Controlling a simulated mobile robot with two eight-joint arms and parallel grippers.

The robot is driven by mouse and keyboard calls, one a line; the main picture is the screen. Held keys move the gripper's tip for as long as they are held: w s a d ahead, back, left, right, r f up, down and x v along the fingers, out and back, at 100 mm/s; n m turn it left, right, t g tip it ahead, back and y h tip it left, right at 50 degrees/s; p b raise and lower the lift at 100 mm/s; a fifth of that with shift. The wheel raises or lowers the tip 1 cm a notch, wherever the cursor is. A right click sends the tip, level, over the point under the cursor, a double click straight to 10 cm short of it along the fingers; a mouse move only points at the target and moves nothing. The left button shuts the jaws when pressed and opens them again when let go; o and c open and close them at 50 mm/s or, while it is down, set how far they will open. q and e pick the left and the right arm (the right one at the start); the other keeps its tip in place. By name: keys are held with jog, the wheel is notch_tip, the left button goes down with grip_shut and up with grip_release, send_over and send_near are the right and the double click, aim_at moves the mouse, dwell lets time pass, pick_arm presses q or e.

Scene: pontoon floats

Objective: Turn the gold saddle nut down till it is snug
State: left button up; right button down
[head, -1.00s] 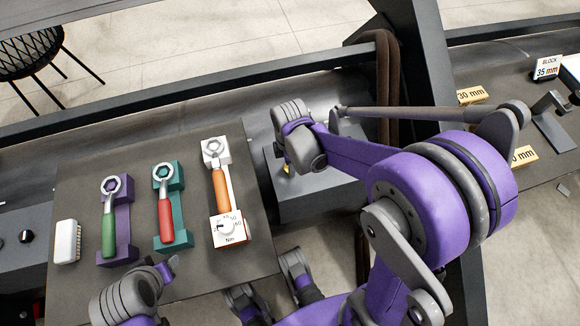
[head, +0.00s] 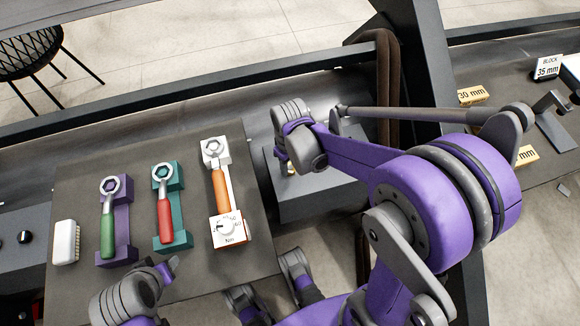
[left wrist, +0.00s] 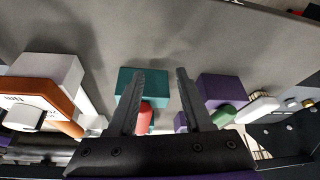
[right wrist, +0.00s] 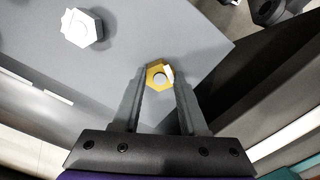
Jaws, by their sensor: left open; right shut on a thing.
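The gold saddle nut (right wrist: 154,84) is a six-sided nut with a pale mark on one side, around a grey round stud end. It sits over a grey block (right wrist: 205,45). My right gripper (right wrist: 160,76) is shut on the nut, with a finger on each side. In the head view my right wrist hides most of the nut, and the grey block (head: 318,202) shows below it. My left gripper (left wrist: 160,72) is open and empty, over the tool board; the red-handled wrench (left wrist: 145,118) shows beyond its fingers.
The tool board (head: 75,190) holds a green-handled wrench (head: 107,228), the red-handled wrench (head: 165,218) and an orange-handled wrench (head: 220,190) with a Nm dial. A white brush (head: 66,242) lies at the left. A pale hex nut (right wrist: 82,28) is on the grey block. Yellow 30 mm blocks stand right.

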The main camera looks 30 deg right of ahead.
jog(key=m, duration=1.2)
jog(key=c, duration=0.6)
grip_release()
jog(key=shift+o, duration=0.2)
